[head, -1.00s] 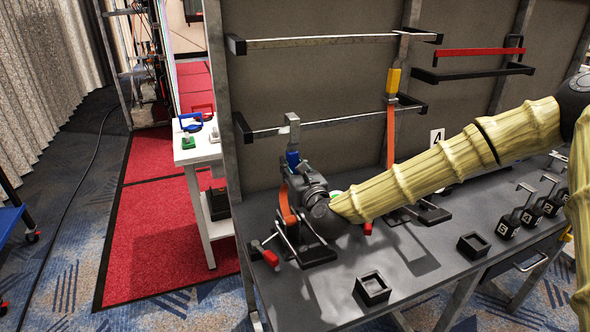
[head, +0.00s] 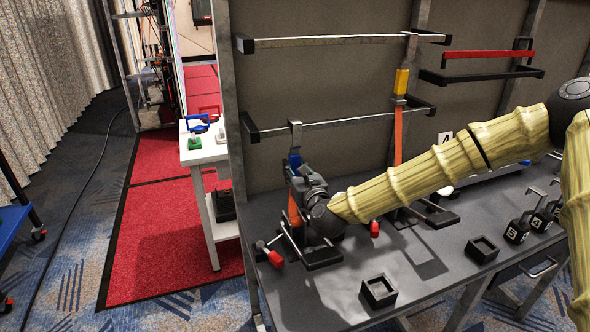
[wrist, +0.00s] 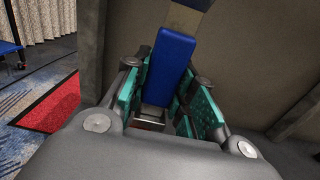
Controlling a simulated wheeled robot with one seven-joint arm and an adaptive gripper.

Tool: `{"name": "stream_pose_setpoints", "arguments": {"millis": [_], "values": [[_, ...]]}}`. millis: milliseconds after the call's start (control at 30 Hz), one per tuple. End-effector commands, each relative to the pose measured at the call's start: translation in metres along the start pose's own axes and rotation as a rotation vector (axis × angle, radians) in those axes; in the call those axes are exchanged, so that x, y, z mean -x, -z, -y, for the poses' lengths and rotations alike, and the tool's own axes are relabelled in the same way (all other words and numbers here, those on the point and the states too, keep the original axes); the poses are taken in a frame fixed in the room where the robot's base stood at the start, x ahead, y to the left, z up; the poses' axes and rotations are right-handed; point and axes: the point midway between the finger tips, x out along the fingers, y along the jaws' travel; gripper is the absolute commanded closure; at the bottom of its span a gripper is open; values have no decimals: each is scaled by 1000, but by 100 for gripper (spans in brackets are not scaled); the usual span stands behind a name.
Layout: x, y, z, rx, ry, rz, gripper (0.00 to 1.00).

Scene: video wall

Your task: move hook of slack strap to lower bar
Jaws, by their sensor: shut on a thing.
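The slack strap's hook (head: 296,134) is a grey metal piece above a blue block (head: 294,160), at the left part of the lower bar (head: 345,121). My gripper (head: 300,172) is shut on the blue block, which also shows upright between the teal finger pads in the wrist view (wrist: 171,65). The hook's top is just above the bar's height and overlaps it in the head view; I cannot tell whether it rests on it. The orange strap (head: 293,211) hangs below, partly hidden by my gripper. The upper bar (head: 330,41) is above, with nothing at its left part.
A second orange strap (head: 397,135) with a yellow block (head: 402,81) hangs to the right. A red-handled ratchet stand (head: 275,258), an open black box (head: 379,291) and numbered black weights (head: 517,231) stand on the grey bench. The bench front is mostly clear.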

Motion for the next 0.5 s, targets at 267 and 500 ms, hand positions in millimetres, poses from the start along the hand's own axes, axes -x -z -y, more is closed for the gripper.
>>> {"name": "stream_pose_setpoints", "arguments": {"millis": [267,500], "values": [[0,2,0,0,0,1,95],[0,2,0,0,0,1,58]]}}
